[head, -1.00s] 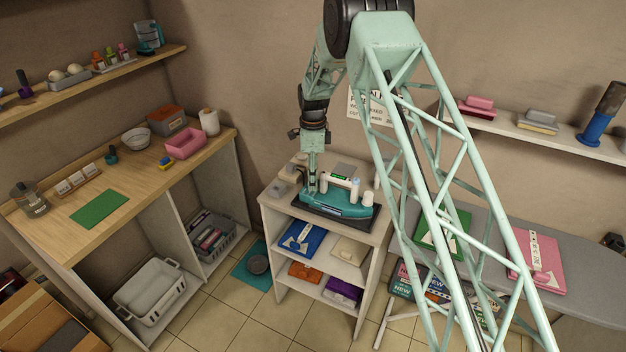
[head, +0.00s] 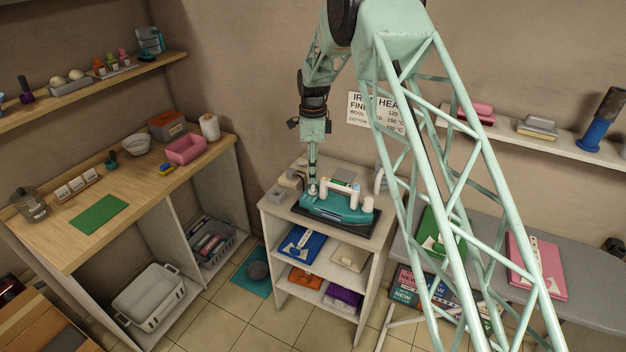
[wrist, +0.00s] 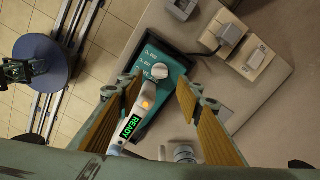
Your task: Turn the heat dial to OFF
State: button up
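A teal iron (head: 345,209) with a white handle lies on a dark mat on top of the white cabinet. In the wrist view its white round heat dial (wrist: 159,72) sits on a teal panel with small white labels, too small to read surely. The dial's setting is unclear. A green READY display (wrist: 130,127) and a lit orange lamp (wrist: 147,104) are on the iron. My gripper (wrist: 157,92) is open, its tan pads on either side of the dial's line, the dial showing between and just beyond the tips. In the head view my gripper (head: 312,188) is over the iron's left end.
A socket block with a plug (wrist: 230,34) stands beside the iron on the white cabinet top (head: 276,208). A wall sign (head: 375,110) headed IRON HEAT hangs behind. Folded cloths lie on shelves below. An ironing board (head: 480,250) stands to the right.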

aim_at(314, 187)
jog(key=shift+r, duration=2.75)
jog(key=shift+d, duration=0.2)
